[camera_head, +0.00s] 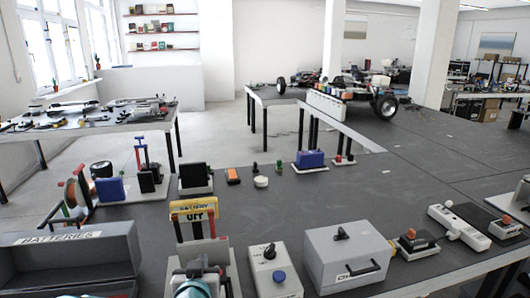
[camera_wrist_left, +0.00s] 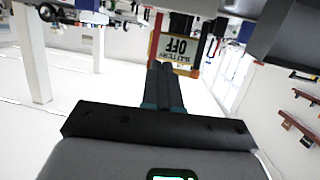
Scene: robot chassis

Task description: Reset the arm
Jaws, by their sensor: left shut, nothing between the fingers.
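My left gripper (camera_head: 203,262) is at the bottom of the head view, over the front part of the dark table. Its fingers are shut together and hold nothing; in the left wrist view the closed fingers (camera_wrist_left: 161,68) stand in the middle. Beyond them is the yellow-framed panel (camera_head: 193,210) marked BATTERY OFF. It shows upside down in the left wrist view (camera_wrist_left: 175,50). I cannot tell the exact gap between fingers and panel. My right gripper is in neither view.
A grey BATTERIES bin (camera_head: 75,258) stands at left. Small devices line the table's back edge. The middle of the dark tabletop (camera_head: 330,205) is mostly clear.

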